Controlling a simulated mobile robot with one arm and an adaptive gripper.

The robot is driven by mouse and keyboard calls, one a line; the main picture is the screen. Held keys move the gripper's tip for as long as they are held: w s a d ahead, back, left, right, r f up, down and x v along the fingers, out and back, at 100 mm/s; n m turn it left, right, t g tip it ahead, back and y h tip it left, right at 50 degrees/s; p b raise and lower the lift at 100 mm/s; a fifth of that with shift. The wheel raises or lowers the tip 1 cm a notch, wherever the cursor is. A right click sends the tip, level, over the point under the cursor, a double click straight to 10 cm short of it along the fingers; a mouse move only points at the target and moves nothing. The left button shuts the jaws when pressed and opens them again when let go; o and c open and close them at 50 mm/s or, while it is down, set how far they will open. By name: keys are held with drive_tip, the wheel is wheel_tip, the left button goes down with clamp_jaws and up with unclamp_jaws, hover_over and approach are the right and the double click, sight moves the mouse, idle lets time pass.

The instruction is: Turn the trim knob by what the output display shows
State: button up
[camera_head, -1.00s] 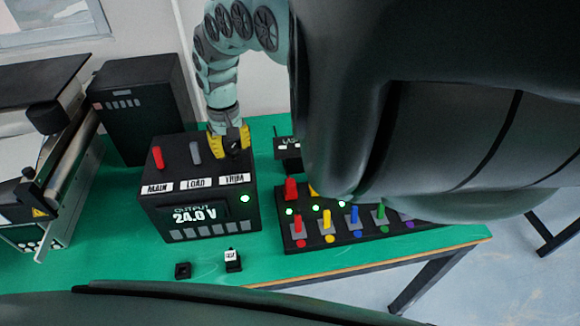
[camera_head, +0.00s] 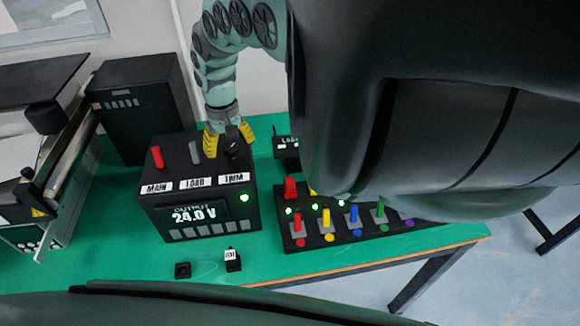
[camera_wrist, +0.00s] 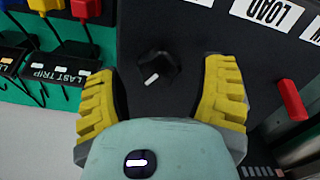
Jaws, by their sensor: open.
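The black trim knob (camera_head: 232,147) sits on top of the dark power box (camera_head: 199,214), behind the TRIM label (camera_head: 234,178). The output display (camera_head: 194,214) on the box's front reads 24.0 V, and a green light (camera_head: 245,198) glows beside it. My gripper (camera_head: 229,143) is open above the box, its yellow fingers apart on either side of the knob. In the wrist view the knob (camera_wrist: 154,68) shows a white pointer mark and lies between the spread fingertips (camera_wrist: 160,75), with a gap on each side.
A red MAIN lever (camera_head: 157,157) and a grey LOAD lever (camera_head: 195,152) stand left of the knob. A panel of coloured switches (camera_head: 330,240) is at the right, with a LAST TRIP unit (camera_wrist: 70,75) near it. A dark cabinet (camera_head: 145,110) stands behind at left.

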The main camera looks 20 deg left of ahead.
sight(232, 145)
drive_tip(key=r, duration=0.7)
drive_tip(key=shift+w, duration=0.35)
drive_tip(key=shift+s+d+r, duration=0.1)
drive_tip(key=shift+s+r, duration=0.15)
drive_tip(key=shift+r, duration=2.05)
